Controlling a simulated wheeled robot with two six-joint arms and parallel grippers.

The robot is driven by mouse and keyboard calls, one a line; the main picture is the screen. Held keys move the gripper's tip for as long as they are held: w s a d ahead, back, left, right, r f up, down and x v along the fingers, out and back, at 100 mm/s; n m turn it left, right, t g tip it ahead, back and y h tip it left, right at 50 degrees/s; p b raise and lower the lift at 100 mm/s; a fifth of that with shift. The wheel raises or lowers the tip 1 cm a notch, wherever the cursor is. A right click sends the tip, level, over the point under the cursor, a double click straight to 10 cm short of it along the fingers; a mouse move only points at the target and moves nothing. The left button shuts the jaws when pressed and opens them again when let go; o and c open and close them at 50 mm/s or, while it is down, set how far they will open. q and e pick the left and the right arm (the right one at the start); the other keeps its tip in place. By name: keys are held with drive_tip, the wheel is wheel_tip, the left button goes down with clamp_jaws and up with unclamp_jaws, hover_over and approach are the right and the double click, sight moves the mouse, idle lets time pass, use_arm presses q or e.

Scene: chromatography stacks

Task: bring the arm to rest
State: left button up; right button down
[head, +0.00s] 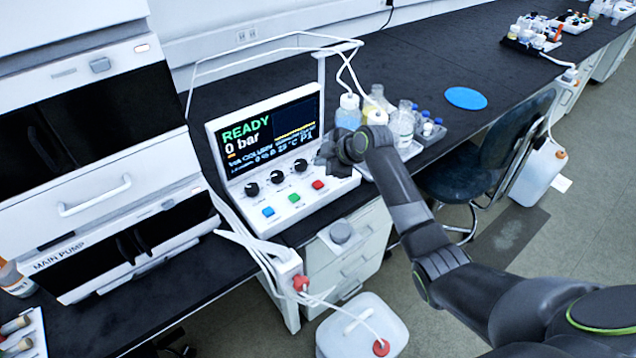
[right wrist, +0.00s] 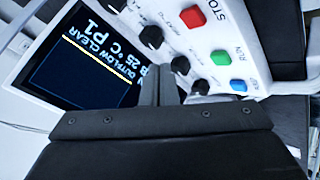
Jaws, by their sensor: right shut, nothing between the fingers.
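My right arm (head: 437,252) comes in from the lower right and reaches over the bench. Its gripper (head: 330,158) is at the right edge of the control box (head: 340,190), close to the screen and the knobs. In the right wrist view the fingers (right wrist: 160,85) are together with nothing between them. They point toward the box's panel, near the black knobs (right wrist: 180,65). I cannot tell whether they touch it. My left gripper is in neither view.
The box's screen (head: 270,130) reads READY and 0 bar. Red (head: 318,185), green (head: 294,198) and blue (head: 268,211) buttons line its front. Bottles (head: 348,112) stand in a tray behind my gripper. A chair (head: 490,165) and a white jug (head: 362,325) stand on the floor.

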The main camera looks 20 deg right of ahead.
drive_tip(key=s+f+m, duration=0.1)
drive_tip(key=s+f, duration=0.1)
drive_tip(key=s+d+f+m, duration=0.1)
drive_tip(key=s+f, duration=0.1)
drive_tip(key=s, duration=0.1)
drive_tip(key=s+d+f+h, duration=0.1)
drive_tip(key=s+f, duration=0.1)
drive_tip(key=s, duration=0.1)
drive_tip(key=shift+s+f+m+g, duration=0.15)
drive_tip(key=shift+s+m+g, duration=0.1)
drive_tip(key=shift+m+g, duration=0.15)
drive_tip(key=s+d+f+m+g+h, duration=0.1)
drive_tip(key=s+d+m+h, duration=0.2)
drive_tip(key=s, duration=0.9)
drive_tip(key=s+d+m+g+h, duration=0.15)
drive_tip(key=s+m, duration=0.45)
drive_tip(key=s, duration=0.7)
drive_tip(key=s+d+f+m+g+h, duration=0.1)
drive_tip(key=s+d+m, duration=0.25)
drive_tip(key=s, duration=0.85)
wheel_tip(320, 180, down, 24)
drive_tip(key=d+g, duration=0.1)
drive_tip(key=s+a+f+g, duration=0.1)
drive_tip(key=s+f, duration=1.4)
drive_tip(key=f, duration=0.1)
drive_tip(key=shift+a+f+m+y, duration=0.15)
drive_tip(key=shift+m+y, duration=0.2)
